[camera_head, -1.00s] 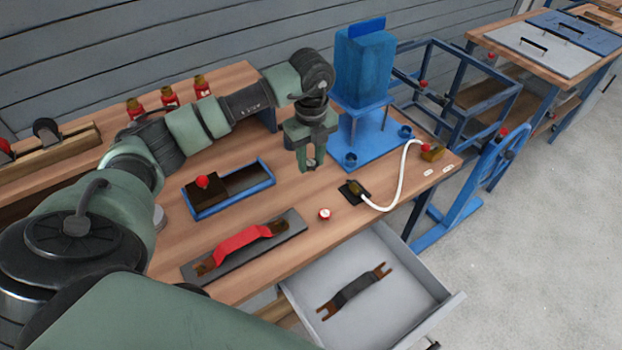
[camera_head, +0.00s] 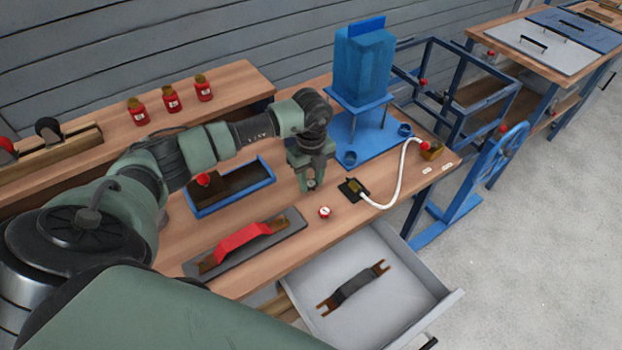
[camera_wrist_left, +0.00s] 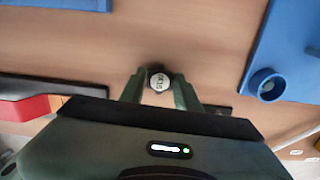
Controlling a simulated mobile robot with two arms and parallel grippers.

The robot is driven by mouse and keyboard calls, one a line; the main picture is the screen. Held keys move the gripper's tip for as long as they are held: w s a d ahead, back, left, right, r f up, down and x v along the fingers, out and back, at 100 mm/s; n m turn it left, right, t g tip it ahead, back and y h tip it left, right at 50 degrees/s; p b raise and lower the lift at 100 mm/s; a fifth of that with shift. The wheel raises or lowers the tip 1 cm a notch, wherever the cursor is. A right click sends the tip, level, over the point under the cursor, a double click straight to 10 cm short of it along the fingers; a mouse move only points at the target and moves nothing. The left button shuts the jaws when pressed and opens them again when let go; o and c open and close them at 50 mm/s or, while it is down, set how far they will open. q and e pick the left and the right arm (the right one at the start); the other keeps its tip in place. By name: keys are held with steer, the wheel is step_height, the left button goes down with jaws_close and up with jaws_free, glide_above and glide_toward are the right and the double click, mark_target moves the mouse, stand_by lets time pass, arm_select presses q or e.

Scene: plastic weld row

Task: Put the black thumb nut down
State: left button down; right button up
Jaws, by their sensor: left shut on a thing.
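My left gripper (camera_head: 310,187) is low over the wooden bench, between the blue-rimmed tray and the small black plate. In the left wrist view the gripper (camera_wrist_left: 160,88) is shut on the black thumb nut (camera_wrist_left: 159,80), a small round dark piece with a pale marked face. In the head view the nut is too small to make out between the fingertips. I cannot tell whether it touches the bench (camera_wrist_left: 180,30). My right gripper is not in view.
A red-and-white round piece (camera_head: 324,212) lies just in front of the gripper. The blue tray (camera_head: 232,202) is to the left, the black plate (camera_head: 353,189) to the right, and the blue press (camera_head: 362,65) behind. A red-handled bar (camera_head: 244,238) and open drawer (camera_head: 420,297) are in front.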

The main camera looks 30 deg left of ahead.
arm_select(q)
steer(key=c, duration=1)
jaws_free()
steer(key=shift+r, duration=0.65)
step_height(320, 180, up, 11)
steer(key=shift+b, duration=1)
steer(key=shift+s+f, duration=0.1)
